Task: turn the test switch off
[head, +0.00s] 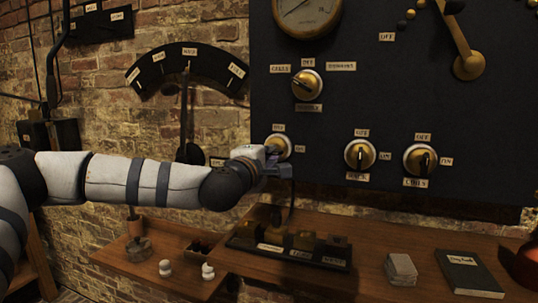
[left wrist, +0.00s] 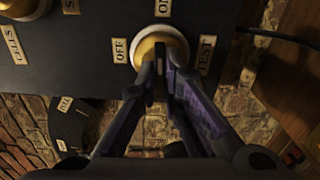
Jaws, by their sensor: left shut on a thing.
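The test switch (head: 279,146) is a round brass knob with a pale collar, at the lower left of the dark panel. In the left wrist view the same knob (left wrist: 150,46) sits at the top between labels OFF, ON and TEST. My left gripper (head: 272,153) reaches it from the left in the head view. In the left wrist view its fingers (left wrist: 162,72) are shut on the knob's handle. The fingers hide most of the handle, so I cannot tell which label it points to. My right gripper is in neither view.
The panel (head: 340,110) also carries a selector knob (head: 307,85), a RACK knob (head: 360,154), a COILS knob (head: 420,160) and a brass lever (head: 468,66).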

